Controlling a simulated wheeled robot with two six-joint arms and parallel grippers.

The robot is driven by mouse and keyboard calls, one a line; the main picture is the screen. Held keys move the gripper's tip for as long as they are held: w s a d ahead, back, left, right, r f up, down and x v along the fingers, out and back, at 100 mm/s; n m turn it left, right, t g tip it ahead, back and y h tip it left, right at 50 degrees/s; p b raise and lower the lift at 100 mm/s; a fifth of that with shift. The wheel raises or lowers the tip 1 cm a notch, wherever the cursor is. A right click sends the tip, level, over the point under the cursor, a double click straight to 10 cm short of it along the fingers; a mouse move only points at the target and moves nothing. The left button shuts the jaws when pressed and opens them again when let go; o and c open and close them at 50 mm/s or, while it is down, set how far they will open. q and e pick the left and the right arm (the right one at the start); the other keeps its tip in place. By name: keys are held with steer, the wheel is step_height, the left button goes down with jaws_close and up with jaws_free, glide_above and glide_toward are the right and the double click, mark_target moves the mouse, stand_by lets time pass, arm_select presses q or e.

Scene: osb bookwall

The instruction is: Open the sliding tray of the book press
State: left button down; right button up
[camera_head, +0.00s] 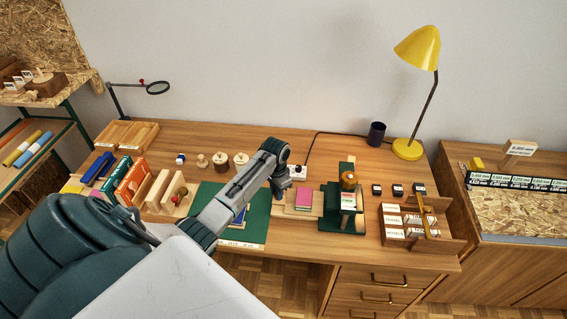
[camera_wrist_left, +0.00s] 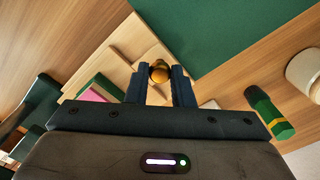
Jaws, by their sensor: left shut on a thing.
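The book press (camera_head: 330,215) is dark green and stands right of the desk's middle. Its light wooden sliding tray (camera_head: 290,211) sticks out to the left of the press, and a pink book (camera_head: 303,198) lies on it. In the left wrist view, the tray (camera_wrist_left: 125,45) has a round brass knob (camera_wrist_left: 159,70) at its end. My left gripper (camera_head: 278,192) is at the tray's left end. In the left wrist view, its fingers (camera_wrist_left: 160,80) are shut on the knob. The gripper hides the knob in the head view. My right gripper is not in view.
A green mat (camera_head: 208,200) lies left of the tray, partly under my arm. Wooden book blocks (camera_head: 160,188) stand further left. A card rack (camera_head: 400,235) and small dark boxes (camera_head: 397,190) stand right of the press. A yellow lamp (camera_head: 407,149) stands behind.

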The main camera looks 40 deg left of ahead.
arm_select(q)
steer(key=c, duration=1.7)
jaws_free()
steer(key=o, duration=0.4)
steer(key=shift+o, duration=0.2)
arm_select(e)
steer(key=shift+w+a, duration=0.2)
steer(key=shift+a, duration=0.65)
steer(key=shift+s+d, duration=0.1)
